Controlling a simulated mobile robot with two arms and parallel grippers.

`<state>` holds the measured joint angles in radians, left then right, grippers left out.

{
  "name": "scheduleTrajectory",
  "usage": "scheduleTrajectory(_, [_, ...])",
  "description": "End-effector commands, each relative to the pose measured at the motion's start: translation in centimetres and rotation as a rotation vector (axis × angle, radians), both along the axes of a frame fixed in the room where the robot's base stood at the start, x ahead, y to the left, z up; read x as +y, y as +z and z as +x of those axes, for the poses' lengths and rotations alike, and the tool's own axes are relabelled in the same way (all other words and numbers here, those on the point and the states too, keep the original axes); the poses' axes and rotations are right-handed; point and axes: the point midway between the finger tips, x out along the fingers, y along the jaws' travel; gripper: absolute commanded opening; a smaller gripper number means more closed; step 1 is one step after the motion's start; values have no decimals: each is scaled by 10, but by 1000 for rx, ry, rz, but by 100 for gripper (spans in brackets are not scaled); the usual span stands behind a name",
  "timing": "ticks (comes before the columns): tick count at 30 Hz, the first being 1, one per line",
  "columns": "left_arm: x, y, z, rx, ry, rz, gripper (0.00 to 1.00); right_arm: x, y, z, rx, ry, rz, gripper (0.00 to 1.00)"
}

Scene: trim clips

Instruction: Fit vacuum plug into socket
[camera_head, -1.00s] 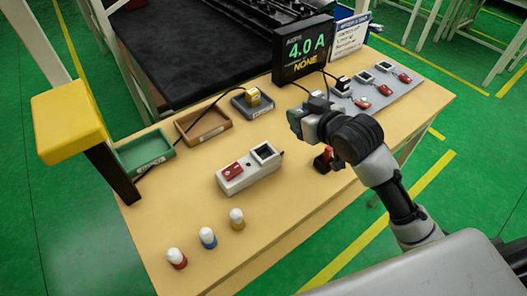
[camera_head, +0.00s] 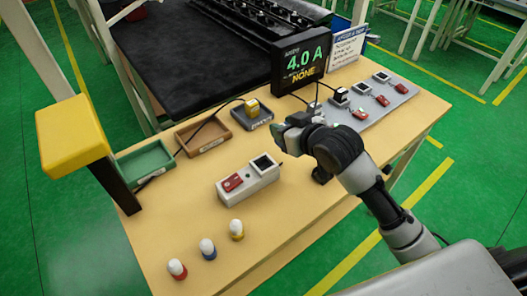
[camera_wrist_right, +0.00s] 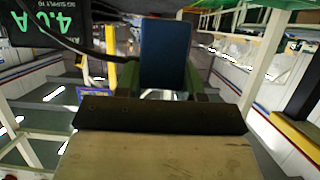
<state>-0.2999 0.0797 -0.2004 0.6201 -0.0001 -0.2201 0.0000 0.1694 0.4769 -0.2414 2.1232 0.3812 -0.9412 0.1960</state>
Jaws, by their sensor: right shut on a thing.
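My right gripper (camera_head: 281,132) is above the table, to the upper right of the white socket box. In the right wrist view its green fingers (camera_wrist_right: 165,82) are shut on a blue block (camera_wrist_right: 165,52), which seems to be the plug; the head view mostly hides it. The white box (camera_head: 262,181) has a red switch (camera_head: 232,182) and a dark square socket (camera_head: 263,162). A grey board (camera_head: 395,100) at the back right carries several sockets and red switches, with a black-and-white plug (camera_head: 340,95) at its left end. My left gripper is not in view.
A black display (camera_head: 300,62) reading 4.0 A and a sign stand behind. Green (camera_head: 143,160), brown (camera_head: 203,137) and grey (camera_head: 250,122) trays line the far left; a yellow plug (camera_head: 251,106) lies at the grey one. Three white-capped pegs (camera_head: 207,248) stand in front. A black cable crosses the trays.

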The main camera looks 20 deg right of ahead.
Motion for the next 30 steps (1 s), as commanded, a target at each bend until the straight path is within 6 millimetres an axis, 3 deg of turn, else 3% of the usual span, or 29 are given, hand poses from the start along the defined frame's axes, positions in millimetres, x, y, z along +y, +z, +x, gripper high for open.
scheduleTrajectory(3, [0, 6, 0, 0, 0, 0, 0, 27, -14, -2, 3, 2, 6, 13])
scheduleTrajectory(9, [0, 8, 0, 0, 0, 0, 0, 51, -29, -2, -1, 1, 2, 13])
scheduleTrajectory(16, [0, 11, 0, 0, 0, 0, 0, 53, -55, -3, 4, -1, -2, 13])
scheduleTrajectory(18, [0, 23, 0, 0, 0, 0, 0, 53, -59, -3, 4, -2, -2, 13])
scheduleTrajectory(21, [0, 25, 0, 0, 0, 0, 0, 53, -66, -3, 0, -1, -3, 13])
scheduleTrajectory(30, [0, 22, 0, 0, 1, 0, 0, 53, -70, -2, -1, -1, -1, 13])
